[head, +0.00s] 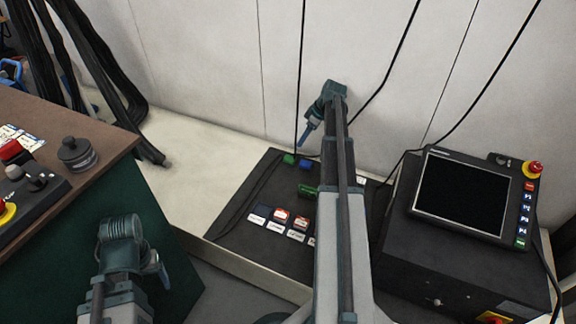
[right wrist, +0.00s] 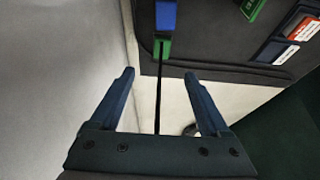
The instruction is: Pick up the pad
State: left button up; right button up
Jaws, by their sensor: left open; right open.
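The pad (head: 462,197), a dark tablet-like pendant with a black screen, a column of coloured keys and a red knob on a yellow ring, leans on a black box at the right. My right gripper (head: 304,138) hangs well to the left of it, near the back wall, above the far end of a dark mat. In the right wrist view, my right gripper (right wrist: 160,82) is open with nothing held between its fingers. My left gripper (head: 160,270) is low at the left, beside the green cabinet and far from the pad; its fingers are partly hidden.
The dark mat (head: 235,222) carries small blue, green and red-white blocks. The black box (head: 432,270) stands under the pad. Black cables hang along the wall and run near the pad.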

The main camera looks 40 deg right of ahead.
jog(key=b, duration=0.8)
send_over(290, 158)
jog(key=s+d, duration=0.2)
jog(key=f, duration=0.7)
jog(key=shift+s+a+f, duration=0.15)
jog(key=shift+a+f, duration=0.05)
jog(key=shift+f, duration=0.15)
jog(key=b+x, duration=0.4)
jog(key=x, duration=0.1)
jog(key=shift+a+f+b, duration=0.2)
jog(key=shift+f+b, duration=0.05)
jog(key=shift+b, duration=0.15)
jog(key=shift+r, duration=0.1)
jog(key=shift+c, duration=0.3)
grip_shut()
